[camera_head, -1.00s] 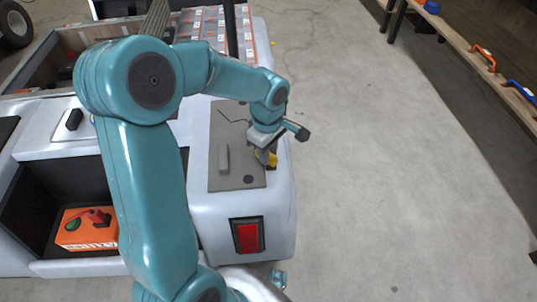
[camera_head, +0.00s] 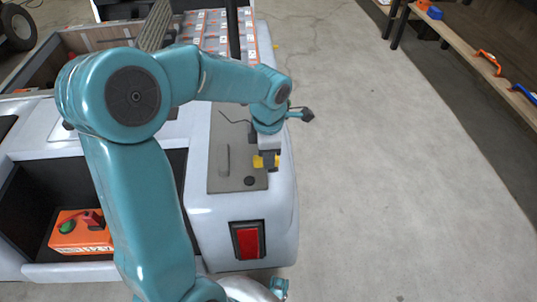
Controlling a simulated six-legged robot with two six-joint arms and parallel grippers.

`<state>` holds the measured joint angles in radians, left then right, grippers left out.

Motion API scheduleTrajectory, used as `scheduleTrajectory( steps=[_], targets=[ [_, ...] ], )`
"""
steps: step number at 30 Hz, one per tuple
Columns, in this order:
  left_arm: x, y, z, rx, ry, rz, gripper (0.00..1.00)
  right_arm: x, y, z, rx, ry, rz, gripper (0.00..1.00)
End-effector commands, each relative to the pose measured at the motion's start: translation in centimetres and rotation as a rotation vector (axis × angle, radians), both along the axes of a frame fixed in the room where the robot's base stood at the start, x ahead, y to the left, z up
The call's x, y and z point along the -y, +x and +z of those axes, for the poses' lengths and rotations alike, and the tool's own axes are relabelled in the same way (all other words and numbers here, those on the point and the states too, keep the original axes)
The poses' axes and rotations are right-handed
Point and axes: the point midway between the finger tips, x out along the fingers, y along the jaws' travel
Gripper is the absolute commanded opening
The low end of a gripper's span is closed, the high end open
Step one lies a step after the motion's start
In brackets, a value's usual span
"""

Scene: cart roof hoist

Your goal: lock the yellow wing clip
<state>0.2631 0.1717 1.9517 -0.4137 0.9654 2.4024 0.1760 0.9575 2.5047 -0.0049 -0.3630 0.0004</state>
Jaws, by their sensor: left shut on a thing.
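The yellow wing clip (camera_head: 258,162) sits on the dark grey panel (camera_head: 226,183) on top of the white cart's rear corner. My left gripper (camera_head: 267,161) comes down over the clip from above and is shut on it. I cannot tell from this view whether the clip is locked.
A grey upright block (camera_head: 225,158) and a dark round knob (camera_head: 249,181) are on the panel near the clip. An orange box (camera_head: 80,234) lies in the cart's open compartment. A bench (camera_head: 470,62) stands at right. The floor between is clear.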

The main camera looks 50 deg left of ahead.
Motion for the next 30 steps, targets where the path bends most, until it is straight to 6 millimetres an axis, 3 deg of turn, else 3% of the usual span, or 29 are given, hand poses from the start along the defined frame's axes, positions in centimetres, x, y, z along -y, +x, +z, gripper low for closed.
scheduleTrajectory(
  steps=[19, 20, 21, 22, 30],
  targets=[
    [-0.13, 0.00, 0.17, 0.003, 0.004, 0.050, 0.00, 0.00, 0.00, -0.13, 0.000, 0.000, 0.000, 0.54],
    [-0.13, -0.01, 0.17, 0.003, 0.004, 0.050, 0.30, 0.00, 0.00, -0.13, 0.000, 0.000, 0.000, 0.54],
    [-0.11, -0.01, 0.16, 0.003, 0.003, 0.050, 0.43, 0.00, 0.00, -0.13, 0.000, 0.000, 0.000, 0.54],
    [-0.10, -0.01, 0.15, 0.003, 0.003, 0.049, 0.49, 0.00, 0.00, -0.13, 0.000, 0.000, 0.000, 0.54],
    [-0.02, -0.02, 0.12, 0.001, 0.002, 0.047, 0.49, 0.00, 0.01, -0.12, 0.000, 0.000, 0.000, 0.54]
  ],
)
